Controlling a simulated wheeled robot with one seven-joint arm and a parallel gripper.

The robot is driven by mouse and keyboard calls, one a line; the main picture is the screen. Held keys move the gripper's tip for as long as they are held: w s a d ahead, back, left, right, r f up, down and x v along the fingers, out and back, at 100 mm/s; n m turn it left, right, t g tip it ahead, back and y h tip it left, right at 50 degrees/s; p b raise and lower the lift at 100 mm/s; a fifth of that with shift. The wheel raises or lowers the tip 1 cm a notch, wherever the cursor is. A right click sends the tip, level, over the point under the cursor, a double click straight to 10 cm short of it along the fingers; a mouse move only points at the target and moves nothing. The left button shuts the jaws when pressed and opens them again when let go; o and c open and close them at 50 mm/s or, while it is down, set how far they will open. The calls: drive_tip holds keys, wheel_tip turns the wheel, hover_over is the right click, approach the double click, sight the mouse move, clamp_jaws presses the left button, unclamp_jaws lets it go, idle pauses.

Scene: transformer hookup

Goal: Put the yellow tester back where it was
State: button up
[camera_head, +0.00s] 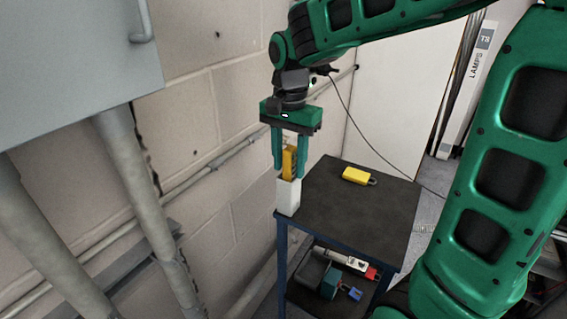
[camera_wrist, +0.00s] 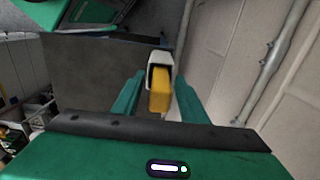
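The yellow tester (camera_head: 289,162) stands upright in the white holder (camera_head: 288,197) at the left corner of the dark cart top (camera_head: 335,215). Its lower part is hidden inside the holder. My gripper (camera_head: 289,173) points down over it, with one finger on each side of the tester. In the wrist view, the tester (camera_wrist: 160,95) lies between the fingers with a narrow gap on both sides, and the holder (camera_wrist: 161,57) shows beyond it. My gripper appears open around the tester.
A yellow padlock (camera_head: 356,175) lies on the cart top to the right. The lower shelf holds a teal and grey item (camera_head: 318,275) and a small blue padlock (camera_head: 354,294). The block wall (camera_head: 225,200) with pipes is close on the left. The cart top's middle is clear.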

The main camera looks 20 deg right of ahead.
wheel_tip(320, 180, up, 12)
drive_tip(key=shift+f, duration=0.1)
idle(0.4)
drive_tip(key=s+d+f+n, duration=0.2)
drive_tip(key=s+d+f, duration=0.6)
drive_tip(key=s+d, duration=0.45)
drive_tip(key=s+d+f+n, duration=0.2)
drive_tip(key=s+d+f, duration=0.2)
drive_tip(key=s+f, duration=0.4)
drive_tip(key=s, duration=0.2)
drive_tip(key=shift+s, duration=0.4)
